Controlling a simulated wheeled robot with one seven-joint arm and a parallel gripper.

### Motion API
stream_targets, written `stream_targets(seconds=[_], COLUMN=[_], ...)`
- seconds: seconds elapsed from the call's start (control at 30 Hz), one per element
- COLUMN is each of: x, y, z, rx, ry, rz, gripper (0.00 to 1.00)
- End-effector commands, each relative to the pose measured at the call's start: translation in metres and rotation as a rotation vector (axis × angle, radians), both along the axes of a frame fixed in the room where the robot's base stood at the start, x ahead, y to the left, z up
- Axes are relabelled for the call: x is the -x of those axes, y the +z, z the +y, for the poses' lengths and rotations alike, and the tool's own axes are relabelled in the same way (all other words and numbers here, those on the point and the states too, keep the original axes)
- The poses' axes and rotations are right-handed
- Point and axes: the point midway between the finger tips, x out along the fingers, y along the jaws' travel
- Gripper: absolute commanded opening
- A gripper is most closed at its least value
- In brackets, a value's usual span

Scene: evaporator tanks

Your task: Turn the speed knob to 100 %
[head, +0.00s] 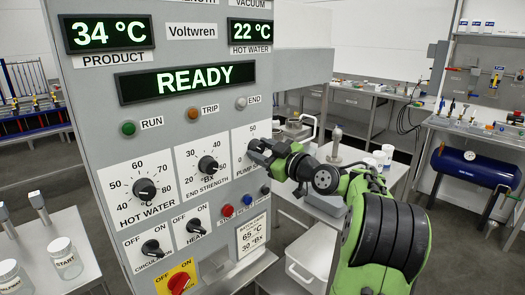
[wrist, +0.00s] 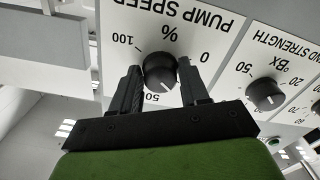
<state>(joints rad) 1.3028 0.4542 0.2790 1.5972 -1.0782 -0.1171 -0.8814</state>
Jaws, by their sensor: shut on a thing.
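The pump speed knob (wrist: 160,72) is black and round, on a white plate (wrist: 195,22) that reads upside down in the wrist view as PUMP SPEED %. Its white pointer line points down in that view, near the 50 mark. The 100 mark is at upper left and the 0 mark at right. My gripper (wrist: 158,68) has one finger on each side of the knob and is shut on it. In the head view my gripper (head: 262,152) covers the knob, and only part of the pump speed plate (head: 243,135) shows.
The end strength knob (head: 208,165) and hot water knob (head: 144,189) sit left of it on the grey panel. Below are a heat switch (head: 194,225), a red button (head: 227,210) and a blue button (head: 247,200). The display (head: 187,80) reads READY.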

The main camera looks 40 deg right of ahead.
Motion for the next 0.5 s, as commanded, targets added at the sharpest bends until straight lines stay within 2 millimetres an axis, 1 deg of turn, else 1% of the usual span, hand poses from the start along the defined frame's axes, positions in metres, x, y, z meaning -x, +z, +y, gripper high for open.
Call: stream_targets(seconds=[0.5], x=[0.0000], y=[0.0008], z=[0.0007], rx=[-0.460], ry=[-0.001], rz=[0.015], gripper=[0.14])
